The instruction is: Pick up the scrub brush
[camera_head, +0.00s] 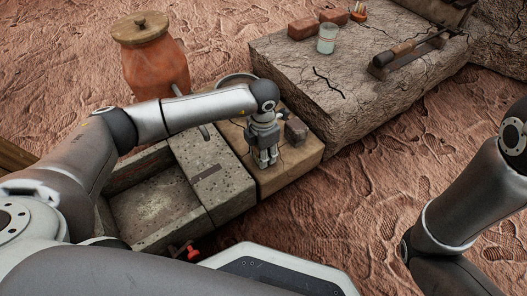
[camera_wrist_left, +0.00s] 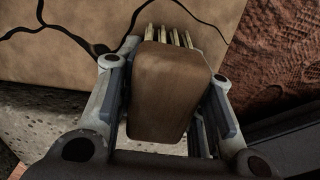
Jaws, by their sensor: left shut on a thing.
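The scrub brush (camera_wrist_left: 168,95) shows in the left wrist view as a brown wooden block with a row of pale bristles at its far end. My left gripper (camera_wrist_left: 165,78) is shut on it, one finger at each side. In the head view my left gripper (camera_head: 267,158) points down over the tan slab beside the stone sink. The brush cannot be made out clearly there, as the gripper covers it. I cannot tell whether the brush still touches the slab. My right arm shows at the right edge of the head view, but its gripper is out of view.
A small dark block (camera_head: 296,131) sits on the tan slab (camera_head: 302,158) close beside my left gripper. The stone sink (camera_head: 150,205) lies to the left, with a lidded clay jar (camera_head: 155,68) behind. A cracked stone block (camera_head: 345,95) at the right holds a glass (camera_head: 327,38) and bricks.

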